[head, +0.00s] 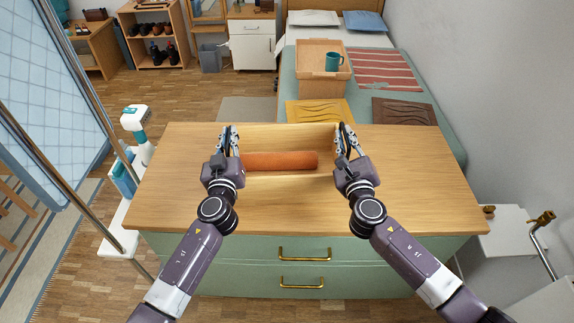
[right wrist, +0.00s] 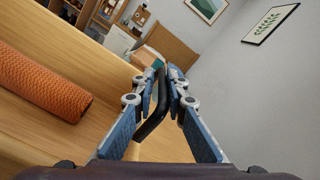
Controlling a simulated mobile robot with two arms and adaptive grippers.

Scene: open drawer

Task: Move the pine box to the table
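The pine box (head: 285,138) is a pale, open-topped wooden box between my two grippers, with an orange textured roll (head: 280,161) lying in it. The roll also shows in the right wrist view (right wrist: 45,85). My left gripper (head: 229,138) is at the box's left end and my right gripper (head: 344,138) at its right end. In the right wrist view, my right gripper's fingers (right wrist: 163,80) close around a dark bar that looks like the box's handle. My left fingertips' contact is hard to see. The box appears over the wooden top (head: 180,190) of a green drawer unit; any gap beneath it is hidden.
A bed (head: 450,140) stands behind, bearing a tan box (head: 318,88) with a teal mug (head: 334,61). A white-and-teal device (head: 137,125) stands at the left. The wooden top is clear on both sides. A grey wall is at the right.

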